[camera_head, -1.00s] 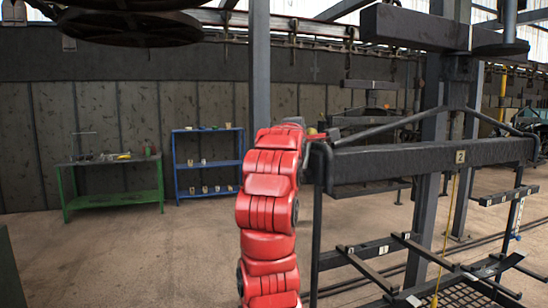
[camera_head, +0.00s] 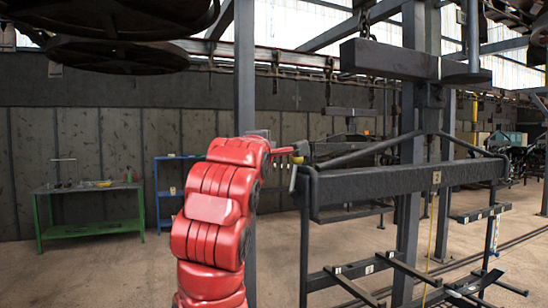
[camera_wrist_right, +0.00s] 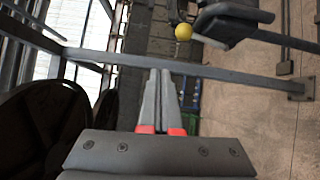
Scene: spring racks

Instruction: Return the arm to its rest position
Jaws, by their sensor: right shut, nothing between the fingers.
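My right arm is red and rises from the bottom of the head view. It bends over at the top, and its dark gripper (camera_head: 300,149) points to the right. The gripper is beside the left end of the dark rack beam (camera_head: 400,184) marked 2. In the right wrist view the two grey fingers of the right gripper (camera_wrist_right: 160,73) lie together with nothing between them. My left gripper is in neither view.
A small yellow ball (camera_wrist_right: 183,31) shows beyond the fingers in the wrist view. A grey post (camera_head: 245,75) stands behind the arm. A green bench (camera_head: 90,234) and a blue shelf (camera_head: 158,190) stand at the left. The floor before them is clear.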

